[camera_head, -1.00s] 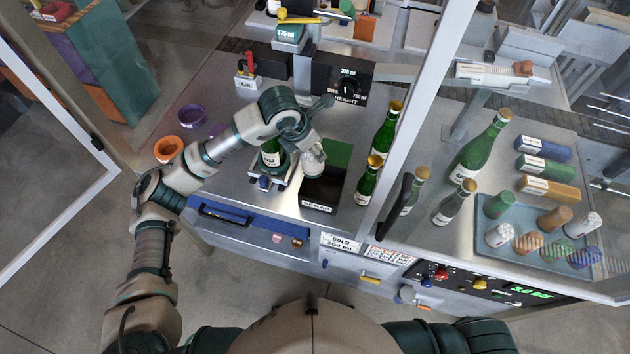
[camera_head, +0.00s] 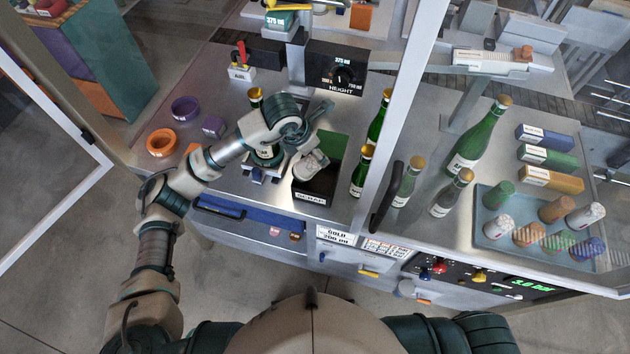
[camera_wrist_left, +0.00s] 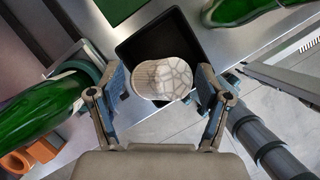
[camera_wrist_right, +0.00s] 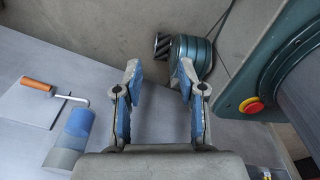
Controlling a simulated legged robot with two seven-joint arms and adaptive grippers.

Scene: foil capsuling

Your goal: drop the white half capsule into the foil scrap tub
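The white half capsule (camera_wrist_left: 162,80), with a grey crackle pattern, shows in the left wrist view between the fingers of my left gripper (camera_wrist_left: 160,85). The fingers stand wide apart, with narrow gaps on both sides of the capsule. It lies over the black inside of the foil scrap tub (camera_wrist_left: 180,28); whether it touches the tub cannot be told. In the head view the black tub (camera_head: 313,190), labelled SCRAP, stands below my left gripper (camera_head: 318,155), and the capsule (camera_head: 304,168) shows at its opening. My right gripper (camera_wrist_right: 160,85) is open and empty.
A green bottle (camera_head: 256,105) stands behind my left gripper, and several more (camera_head: 361,172) stand right of the tub. A tray (camera_head: 487,232) of capsules lies at the right. An orange ring (camera_head: 161,143) lies at the left. A glazed door frame crosses the bench.

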